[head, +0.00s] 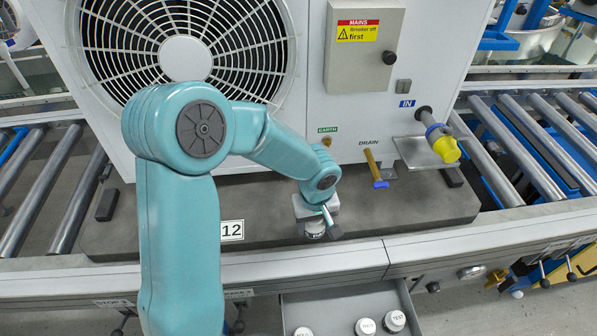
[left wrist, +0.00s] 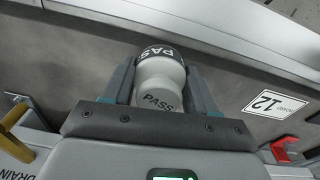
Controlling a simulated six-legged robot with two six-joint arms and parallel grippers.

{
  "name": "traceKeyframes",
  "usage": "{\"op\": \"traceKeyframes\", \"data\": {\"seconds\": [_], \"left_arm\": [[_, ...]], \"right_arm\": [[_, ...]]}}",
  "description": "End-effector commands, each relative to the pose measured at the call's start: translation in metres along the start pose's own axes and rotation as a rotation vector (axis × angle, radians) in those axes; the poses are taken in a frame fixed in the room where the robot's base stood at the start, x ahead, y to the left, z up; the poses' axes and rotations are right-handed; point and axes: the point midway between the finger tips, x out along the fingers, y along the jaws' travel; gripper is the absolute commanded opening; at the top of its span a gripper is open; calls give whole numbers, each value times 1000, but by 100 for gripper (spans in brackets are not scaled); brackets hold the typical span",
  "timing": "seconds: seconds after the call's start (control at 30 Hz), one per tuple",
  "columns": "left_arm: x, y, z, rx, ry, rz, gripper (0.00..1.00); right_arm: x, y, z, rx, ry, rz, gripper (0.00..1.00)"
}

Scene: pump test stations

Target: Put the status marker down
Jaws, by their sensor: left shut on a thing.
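The status marker (left wrist: 160,82) is a white, rounded piece with PASS printed on its side and again by a dark band at its far end. My left gripper (head: 318,226) is shut on it, with one finger on each side in the left wrist view. In the head view the marker (head: 315,236) shows just under the gripper, over the front edge of the grey base slab (head: 270,200). I cannot tell whether it touches the slab. My right gripper is not in view.
A drawer (head: 335,297) below the front rail holds more white markers, one reading TEST (head: 394,321). A number 12 plate (head: 232,230) lies left of the gripper.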

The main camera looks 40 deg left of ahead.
Motion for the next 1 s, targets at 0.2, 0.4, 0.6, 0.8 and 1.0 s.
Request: {"op": "traceKeyframes", "data": {"seconds": [0.2,0.4,0.6,0.8,1.0], "left_arm": [[4,6,-63,-2,0,0,21],[7,9,-94,5,0,0,21],[9,12,-122,5,0,1,21],[24,12,-134,7,-3,1,21],[25,13,-134,7,-1,2,21]], "right_arm": [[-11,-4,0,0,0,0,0],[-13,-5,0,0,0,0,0],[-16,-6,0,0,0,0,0],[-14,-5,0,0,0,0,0],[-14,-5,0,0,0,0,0]]}}
